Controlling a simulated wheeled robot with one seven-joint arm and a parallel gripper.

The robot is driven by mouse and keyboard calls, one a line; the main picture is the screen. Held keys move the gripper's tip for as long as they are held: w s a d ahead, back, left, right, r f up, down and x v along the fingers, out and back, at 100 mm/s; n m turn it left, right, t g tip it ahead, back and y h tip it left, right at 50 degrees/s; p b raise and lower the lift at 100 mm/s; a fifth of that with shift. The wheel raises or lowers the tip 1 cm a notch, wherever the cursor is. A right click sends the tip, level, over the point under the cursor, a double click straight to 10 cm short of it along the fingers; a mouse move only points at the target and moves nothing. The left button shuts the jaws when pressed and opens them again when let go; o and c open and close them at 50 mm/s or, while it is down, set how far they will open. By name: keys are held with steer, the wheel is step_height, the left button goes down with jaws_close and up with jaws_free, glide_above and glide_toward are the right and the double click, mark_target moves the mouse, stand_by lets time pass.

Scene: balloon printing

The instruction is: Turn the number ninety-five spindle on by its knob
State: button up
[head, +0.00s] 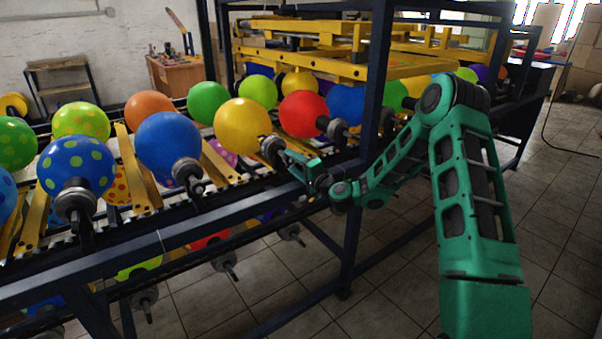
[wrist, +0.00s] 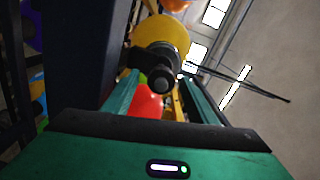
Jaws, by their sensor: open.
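The spindle (head: 270,147) nearest my gripper is a grey and dark cylinder that carries a yellow balloon (head: 240,125). No number is legible on it, so I cannot tell whether it is ninety-five. My gripper (head: 285,157) is at the front side of this spindle. In the wrist view the fingers (wrist: 160,88) are apart, with the dark round knob (wrist: 161,79) showing between them. The yellow balloon (wrist: 160,32) is behind the knob. I cannot tell whether the fingers touch the knob, and its turned position is unclear.
A blue balloon (head: 168,146) with its spindle (head: 187,172) is to the left, and a red balloon (head: 303,114) is to the right. A dark upright post (head: 368,130) stands close by my arm. A dark rail (head: 150,245) runs below. Tiled floor (head: 400,270) is clear in front.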

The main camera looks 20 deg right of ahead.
steer(key=v, duration=0.8)
steer(key=shift+s+d, duration=0.15)
steer(key=shift+s, duration=0.15)
